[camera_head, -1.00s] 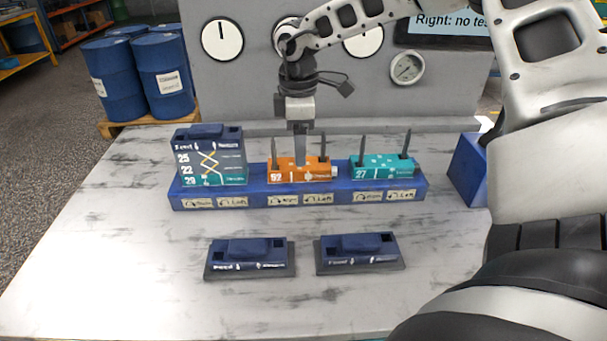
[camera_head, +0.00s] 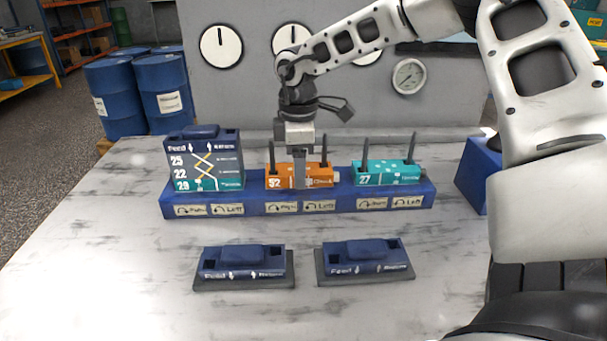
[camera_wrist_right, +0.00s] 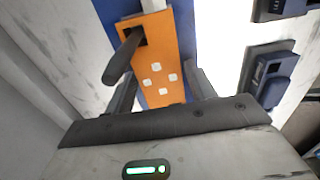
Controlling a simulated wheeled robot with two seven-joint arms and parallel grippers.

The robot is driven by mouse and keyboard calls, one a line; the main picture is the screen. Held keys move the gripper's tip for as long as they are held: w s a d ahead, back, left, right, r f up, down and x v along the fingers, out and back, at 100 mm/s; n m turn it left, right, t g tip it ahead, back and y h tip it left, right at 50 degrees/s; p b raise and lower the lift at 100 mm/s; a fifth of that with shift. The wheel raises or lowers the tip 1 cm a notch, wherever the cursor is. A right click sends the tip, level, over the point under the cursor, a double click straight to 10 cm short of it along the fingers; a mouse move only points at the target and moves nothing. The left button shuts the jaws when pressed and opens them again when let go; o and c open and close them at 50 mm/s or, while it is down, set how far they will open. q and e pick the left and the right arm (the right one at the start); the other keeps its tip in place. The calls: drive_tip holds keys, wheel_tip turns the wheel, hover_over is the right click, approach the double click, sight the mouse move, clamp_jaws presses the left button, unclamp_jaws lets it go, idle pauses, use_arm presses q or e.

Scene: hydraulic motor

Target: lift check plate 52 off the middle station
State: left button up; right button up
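Orange check plate 52 (camera_head: 320,177) sits on the middle station of the blue base (camera_head: 350,203), between two upright dark posts. It also shows in the right wrist view (camera_wrist_right: 160,60), with white squares on its top. My right gripper (camera_head: 300,183) is down at the plate, with one finger in front of its face. In the wrist view its fingers (camera_wrist_right: 162,75) stand on either side of the plate. A narrow gap shows at the right finger; contact at the left one is unclear. My left gripper is out of view.
A stacked block (camera_head: 204,160) with a navy cover stands on the left station. Teal plate 27 (camera_head: 385,173) sits on the right station between posts. Two navy covers (camera_head: 240,261) (camera_head: 362,256) lie on dark pads in front. A blue box (camera_head: 475,175) is at right.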

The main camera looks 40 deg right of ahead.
drive_tip(key=c, duration=1)
drive_tip(key=shift+r, duration=0.1)
drive_tip(key=shift+r+p, duration=1.05)
drive_tip(key=shift+r, duration=1.5)
wheel_tip(320, 180, up, 7)
drive_tip(key=p, duration=0.3)
drive_tip(key=shift+r, duration=0.15)
